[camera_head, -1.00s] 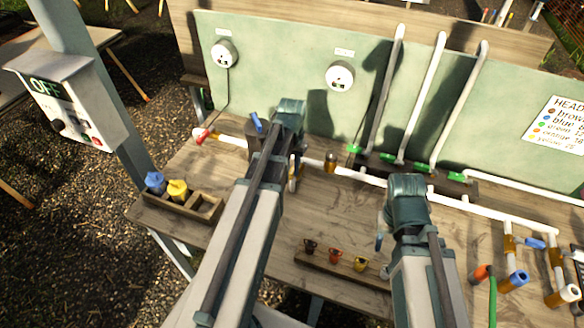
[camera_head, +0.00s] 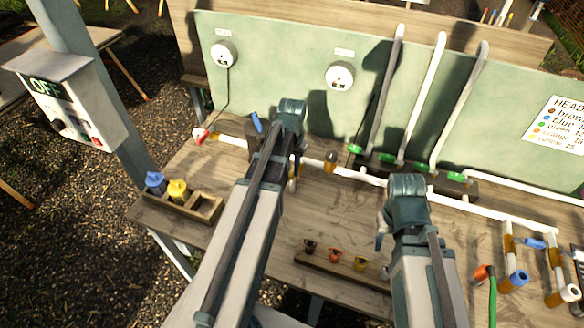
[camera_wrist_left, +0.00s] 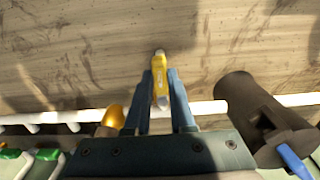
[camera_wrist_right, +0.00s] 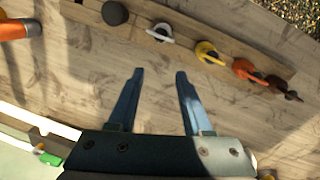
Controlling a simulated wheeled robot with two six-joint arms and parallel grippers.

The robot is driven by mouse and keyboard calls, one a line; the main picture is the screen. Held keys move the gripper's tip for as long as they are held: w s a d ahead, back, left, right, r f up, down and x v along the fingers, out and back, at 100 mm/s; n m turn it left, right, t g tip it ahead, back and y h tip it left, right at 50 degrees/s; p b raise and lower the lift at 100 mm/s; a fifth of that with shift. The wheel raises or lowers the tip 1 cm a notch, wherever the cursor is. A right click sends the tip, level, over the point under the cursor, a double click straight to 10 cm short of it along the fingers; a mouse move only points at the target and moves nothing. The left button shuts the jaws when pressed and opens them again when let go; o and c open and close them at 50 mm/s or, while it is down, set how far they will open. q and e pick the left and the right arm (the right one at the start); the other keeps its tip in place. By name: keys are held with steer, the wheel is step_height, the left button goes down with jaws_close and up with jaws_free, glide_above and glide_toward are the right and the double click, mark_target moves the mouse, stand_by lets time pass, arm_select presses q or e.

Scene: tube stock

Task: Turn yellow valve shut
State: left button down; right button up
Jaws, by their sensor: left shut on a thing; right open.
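The yellow valve handle (camera_wrist_left: 160,72) shows in the left wrist view as a narrow bar between my left fingers. Its long side looks crosswise to the white pipe (camera_wrist_left: 207,108). My left gripper (camera_wrist_left: 161,85) is shut on this handle. In the head view my left gripper (camera_head: 294,170) is over the pipe line, and my own arm hides most of the valve. My right gripper (camera_wrist_right: 159,75) is open and empty above the bench. In the head view it hangs (camera_head: 380,243) near the front rack.
A dark cylinder with a blue lever (camera_wrist_left: 252,115) stands close to the right of my left gripper. An amber fitting (camera_head: 330,161) sits on the other side. A wooden rack (camera_head: 320,264) with coloured small parts lies in front. A wooden tray (camera_head: 209,208) holds blue and yellow pieces.

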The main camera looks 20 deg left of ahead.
stand_by(0.3)
arm_select(q)
steer(key=w+a+m, duration=0.4)
steer(key=a+m, duration=0.1)
steer(key=m, duration=1.2)
steer(key=shift+w+m, duration=0.2)
steer(key=shift+m, duration=0.2)
stand_by(0.4)
steer(key=c, duration=0.8)
jaws_free()
steer(key=shift+o, duration=0.2)
steer(key=shift+r, duration=0.1)
